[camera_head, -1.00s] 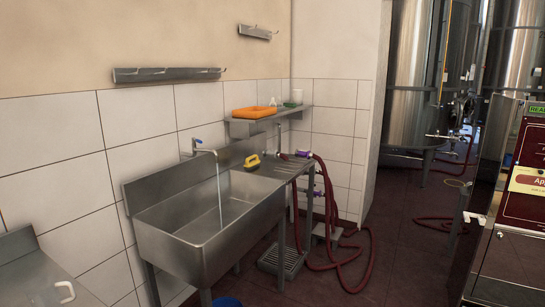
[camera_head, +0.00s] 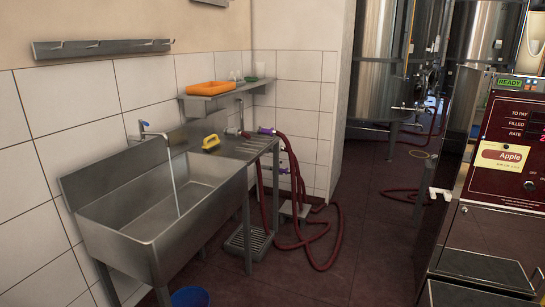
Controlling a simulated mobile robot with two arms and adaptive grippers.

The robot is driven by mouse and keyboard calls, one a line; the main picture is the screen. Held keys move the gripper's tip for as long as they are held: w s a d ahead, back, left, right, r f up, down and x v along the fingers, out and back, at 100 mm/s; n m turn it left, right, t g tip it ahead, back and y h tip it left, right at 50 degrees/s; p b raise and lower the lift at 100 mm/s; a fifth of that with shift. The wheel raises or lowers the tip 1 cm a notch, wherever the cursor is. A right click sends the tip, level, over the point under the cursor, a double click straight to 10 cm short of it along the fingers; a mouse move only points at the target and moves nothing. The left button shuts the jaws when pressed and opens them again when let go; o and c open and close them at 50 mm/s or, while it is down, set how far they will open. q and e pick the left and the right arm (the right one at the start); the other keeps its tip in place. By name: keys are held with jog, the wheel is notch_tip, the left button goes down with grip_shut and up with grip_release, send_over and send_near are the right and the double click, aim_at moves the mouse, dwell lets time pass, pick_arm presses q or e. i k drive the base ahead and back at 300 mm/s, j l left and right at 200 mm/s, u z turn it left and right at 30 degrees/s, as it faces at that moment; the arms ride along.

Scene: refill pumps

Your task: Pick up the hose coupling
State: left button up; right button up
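A dark red hose (camera_head: 293,160) hangs over the right end of the sink's drainboard (camera_head: 248,146). At its upper end a purple fitting with a small metal end, apparently the hose coupling (camera_head: 266,131), lies at the drainboard's back edge. It is small here, and its exact shape is hard to make out. A second purple fitting (camera_head: 284,170) shows lower, by the wall under the drainboard. Neither of my grippers is in view.
Water runs from the tap into the steel sink (camera_head: 150,205). A yellow brush (camera_head: 211,143) sits beside the basin. Hose loops lie on the floor. A dispenser machine (camera_head: 505,150) stands at right.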

aim_at(237, 132)
jog(key=i+l+z, duration=0.1)
jog(key=i+z, duration=0.35)
jog(key=i, duration=1.9)
jog(key=i+l+u, duration=0.15)
jog(key=i+u, duration=0.35)
jog(key=i, duration=0.15)
jog(key=i+l+u, duration=1)
jog(key=i+l, duration=0.05)
jog(key=i, duration=0.05)
